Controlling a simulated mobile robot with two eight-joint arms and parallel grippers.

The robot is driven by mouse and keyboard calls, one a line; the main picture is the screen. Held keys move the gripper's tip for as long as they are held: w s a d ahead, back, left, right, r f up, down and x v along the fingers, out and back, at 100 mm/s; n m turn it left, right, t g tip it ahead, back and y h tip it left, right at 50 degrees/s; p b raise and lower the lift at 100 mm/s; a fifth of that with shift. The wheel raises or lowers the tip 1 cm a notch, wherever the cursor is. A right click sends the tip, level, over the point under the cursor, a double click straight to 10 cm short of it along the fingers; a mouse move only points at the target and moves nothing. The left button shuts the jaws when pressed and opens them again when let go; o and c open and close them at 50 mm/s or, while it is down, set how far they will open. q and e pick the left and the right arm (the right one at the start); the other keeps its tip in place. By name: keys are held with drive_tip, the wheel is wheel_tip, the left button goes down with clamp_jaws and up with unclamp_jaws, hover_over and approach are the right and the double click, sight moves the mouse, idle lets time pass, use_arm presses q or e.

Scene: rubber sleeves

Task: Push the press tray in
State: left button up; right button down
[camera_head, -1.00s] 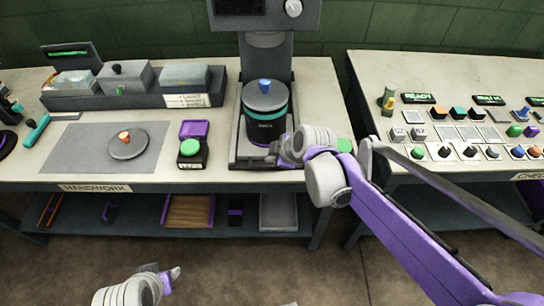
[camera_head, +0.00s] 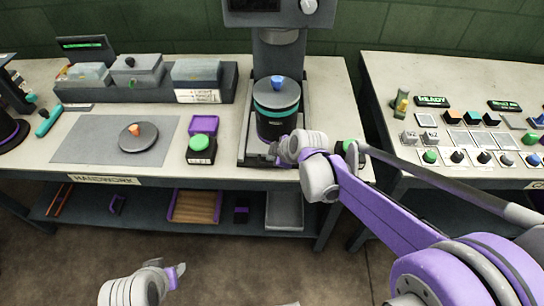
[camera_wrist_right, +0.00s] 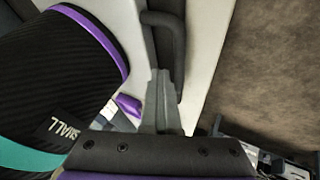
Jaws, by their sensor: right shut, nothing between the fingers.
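The press tray (camera_head: 246,150) is a dark grey tray under the press at the bench's front edge. A black canister (camera_head: 277,125) with teal and purple bands and a blue-knobbed lid stands on it. The canister also shows close up in the right wrist view (camera_wrist_right: 60,75). My right gripper (camera_head: 276,152) is at the tray's front, low beside the canister, and hides part of the tray. In the wrist view its fingers (camera_wrist_right: 163,85) are together and empty, close to a dark bar-like handle (camera_wrist_right: 176,35); contact is unclear. My left gripper (camera_head: 175,272) hangs low, away from the bench; its jaw gap is unclear.
The press (camera_head: 278,50) rises behind the tray. A green button box (camera_head: 201,148) and a grey mat (camera_head: 90,142) with a round disc lie to the left. A second bench (camera_head: 440,80) with buttons is to the right, past a gap. My right arm crosses that gap.

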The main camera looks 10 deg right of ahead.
drive_tip(key=w+d, duration=0.1)
drive_tip(key=w, duration=0.5)
drive_tip(key=w+d+p, duration=0.1)
drive_tip(key=w+d, duration=0.1)
drive_tip(key=w, duration=0.4)
drive_tip(key=w+d, duration=0.2)
drive_tip(key=w, duration=0.4)
drive_tip(key=shift+w+d+p, duration=0.2)
drive_tip(key=shift+w+p, duration=0.15)
drive_tip(key=shift+p, duration=0.05)
drive_tip(key=shift+w+r, duration=0.1)
drive_tip(key=shift+r, duration=0.1)
